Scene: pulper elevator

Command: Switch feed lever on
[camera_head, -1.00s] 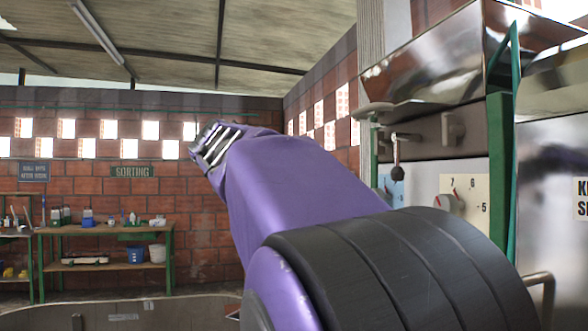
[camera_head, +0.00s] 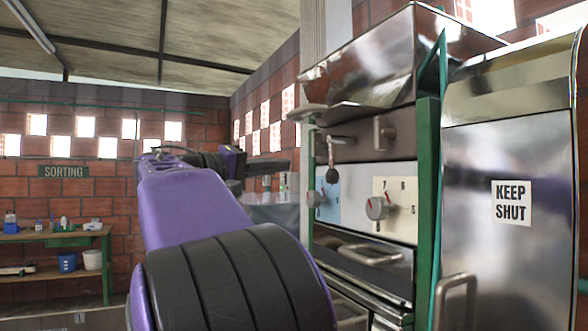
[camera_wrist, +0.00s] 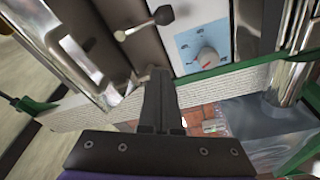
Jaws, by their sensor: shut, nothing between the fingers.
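The feed lever (camera_head: 331,172) is a short metal rod with a dark ball knob on the machine's dark upper panel. It hangs downward, knob at the bottom. In the wrist view its knob (camera_wrist: 164,15) is at the top, and the rod runs left to its pivot. My gripper (camera_head: 288,165) points right toward the machine, left of the lever. In the wrist view my gripper (camera_wrist: 160,72) is shut and empty, its tips near the panel's edge. A visible gap separates them from the lever.
A blue panel with a red-marked dial (camera_wrist: 206,57) is close to the lever. A numbered white panel has a grey knob (camera_head: 378,207). A metal cabinet marked KEEP SHUT (camera_head: 511,203) stands right. A green-legged bench (camera_head: 55,238) is at the far left.

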